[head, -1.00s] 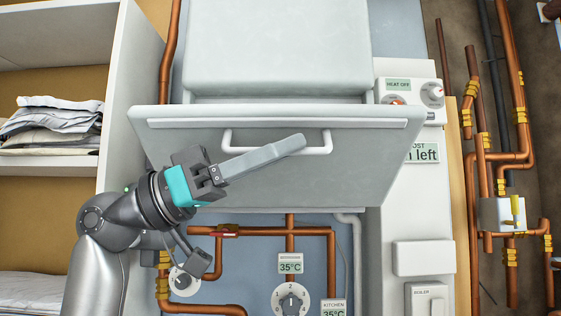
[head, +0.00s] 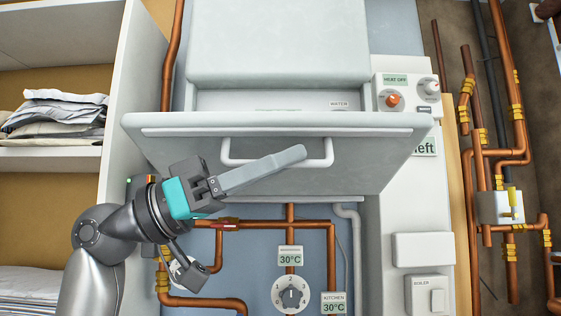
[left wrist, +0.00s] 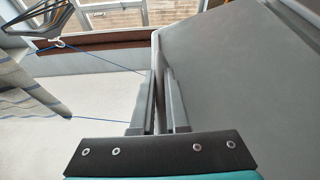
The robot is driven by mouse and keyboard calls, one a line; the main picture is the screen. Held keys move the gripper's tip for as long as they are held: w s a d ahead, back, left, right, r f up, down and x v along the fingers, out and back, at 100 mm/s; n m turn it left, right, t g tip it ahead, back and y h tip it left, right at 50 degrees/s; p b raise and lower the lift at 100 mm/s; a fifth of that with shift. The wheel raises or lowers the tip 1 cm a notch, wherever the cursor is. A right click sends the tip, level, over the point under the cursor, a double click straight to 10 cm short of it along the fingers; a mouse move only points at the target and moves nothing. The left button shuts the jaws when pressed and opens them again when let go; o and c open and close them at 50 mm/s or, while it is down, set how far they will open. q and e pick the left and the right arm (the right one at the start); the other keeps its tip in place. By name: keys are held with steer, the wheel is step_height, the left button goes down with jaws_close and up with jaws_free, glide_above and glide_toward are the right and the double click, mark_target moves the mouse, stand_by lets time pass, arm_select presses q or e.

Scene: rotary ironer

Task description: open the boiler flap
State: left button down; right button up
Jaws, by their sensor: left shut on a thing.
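The boiler flap (head: 385,155) is a broad pale grey panel in the middle of the head view. It is tilted out at the top, and a gap with a WATER label shows behind its upper edge. A white bar handle (head: 329,150) is on its front. My left gripper (head: 297,155) comes in from the lower left, its fingers across the handle. It is shut on the handle, though the fingers hide the grip itself. In the left wrist view the fingers (left wrist: 160,95) point away beside the flap's grey face (left wrist: 245,90). My right gripper is not in view.
A shelf unit with folded cloths (head: 55,115) stands at the left, close to my left arm. Copper pipes and a numbered dial (head: 291,296) are below the flap. A control panel (head: 408,94) with knobs is at the right, with more pipes beyond.

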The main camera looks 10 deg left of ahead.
arm_select(q)
steer(key=c, duration=0.9)
jaws_free()
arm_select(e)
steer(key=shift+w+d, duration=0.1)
arm_select(q)
steer(key=b+v, duration=0.2)
steer(key=v, duration=1.3)
steer(key=shift+s+a, duration=0.1)
steer(key=shift+a, duration=0.05)
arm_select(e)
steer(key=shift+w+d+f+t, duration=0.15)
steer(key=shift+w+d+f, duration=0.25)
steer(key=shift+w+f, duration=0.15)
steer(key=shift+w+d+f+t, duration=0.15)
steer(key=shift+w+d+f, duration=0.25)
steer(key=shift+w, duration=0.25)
arm_select(q)
steer(key=shift+c, duration=0.3)
